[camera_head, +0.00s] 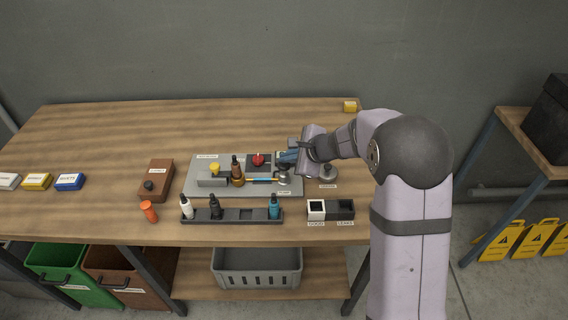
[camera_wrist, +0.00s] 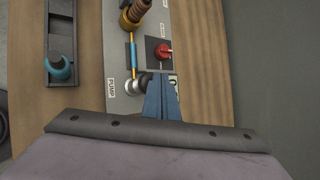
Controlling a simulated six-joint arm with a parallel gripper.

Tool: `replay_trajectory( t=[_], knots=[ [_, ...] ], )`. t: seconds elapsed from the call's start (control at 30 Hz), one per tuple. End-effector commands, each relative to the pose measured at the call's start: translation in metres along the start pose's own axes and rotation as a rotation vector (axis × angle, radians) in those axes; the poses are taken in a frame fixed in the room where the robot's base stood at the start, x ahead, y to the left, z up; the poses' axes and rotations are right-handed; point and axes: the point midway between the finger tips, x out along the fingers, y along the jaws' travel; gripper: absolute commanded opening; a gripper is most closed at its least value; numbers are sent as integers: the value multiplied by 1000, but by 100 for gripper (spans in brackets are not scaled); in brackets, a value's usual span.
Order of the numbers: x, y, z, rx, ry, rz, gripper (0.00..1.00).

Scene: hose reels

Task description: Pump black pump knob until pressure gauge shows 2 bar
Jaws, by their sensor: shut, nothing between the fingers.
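The pump knob (camera_wrist: 137,84) shows in the wrist view as a small dark and silvery round part beside the PUMP label, next to my fingers. In the head view the pump (camera_head: 284,177) stands at the right end of the grey panel (camera_head: 215,187), just below my fingertips. My gripper (camera_head: 282,157) is shut and empty, with its blue fingers over the panel; they also fill the middle of the wrist view (camera_wrist: 160,85). I cannot tell whether they touch the knob. A pale dial edge (camera_wrist: 175,82) shows beside the fingers, mostly hidden, and no reading is legible.
A bottle rack (camera_head: 240,215) and a black-and-white box (camera_head: 331,209) stand in front. A brown box (camera_head: 156,175) stands left. The table's back left is clear.

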Motion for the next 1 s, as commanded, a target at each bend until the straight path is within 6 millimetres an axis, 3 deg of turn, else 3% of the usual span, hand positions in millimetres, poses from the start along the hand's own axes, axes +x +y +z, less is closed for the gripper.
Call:
replay_trajectory(
  t=[1.0],
  knots=[
    [7, 6, -6, 0, 1, 1, 0]
  ],
)
